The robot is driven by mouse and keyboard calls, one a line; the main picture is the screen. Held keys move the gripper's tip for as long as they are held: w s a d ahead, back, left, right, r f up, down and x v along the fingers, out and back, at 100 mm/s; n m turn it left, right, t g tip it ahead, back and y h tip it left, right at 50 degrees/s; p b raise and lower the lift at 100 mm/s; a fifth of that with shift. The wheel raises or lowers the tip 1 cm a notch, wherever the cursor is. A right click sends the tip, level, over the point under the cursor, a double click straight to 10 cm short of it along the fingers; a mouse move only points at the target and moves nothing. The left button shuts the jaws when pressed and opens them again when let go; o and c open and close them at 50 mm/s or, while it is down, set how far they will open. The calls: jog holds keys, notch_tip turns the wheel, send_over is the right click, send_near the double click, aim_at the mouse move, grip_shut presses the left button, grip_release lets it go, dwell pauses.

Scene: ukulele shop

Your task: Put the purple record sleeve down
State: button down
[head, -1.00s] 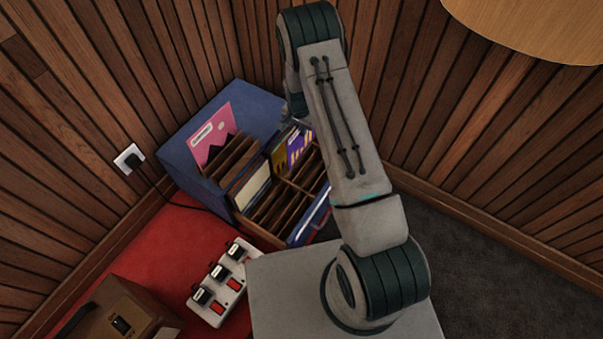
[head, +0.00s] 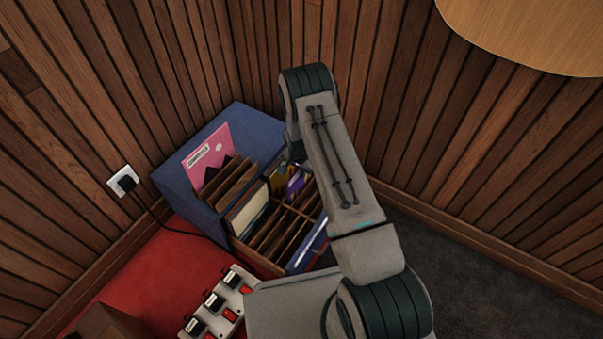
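The purple record sleeve (head: 295,187) shows as a small purple patch in the head view, low among the dividers in the right part of the blue record crate (head: 193,207). A yellowish sleeve (head: 281,177) is just left of it. My arm comes over the crate from the right, and its wrist end is just above the purple sleeve. My gripper's fingers are hidden behind the arm or too small to make out, so I cannot tell whether they touch the sleeve.
A pink sleeve (head: 207,158) stands at the crate's back left, with brown dividers in front. A pedal board (head: 215,305) lies on the red carpet (head: 150,265). A cable runs from the wall socket (head: 124,181). Wood-panelled walls close in behind the crate. A wooden round top (head: 535,30) is at upper right.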

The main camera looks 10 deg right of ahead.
jog(key=shift+f+b, duration=0.55)
jog(key=shift+b, duration=0.05)
jog(key=c, duration=1.6)
grip_release()
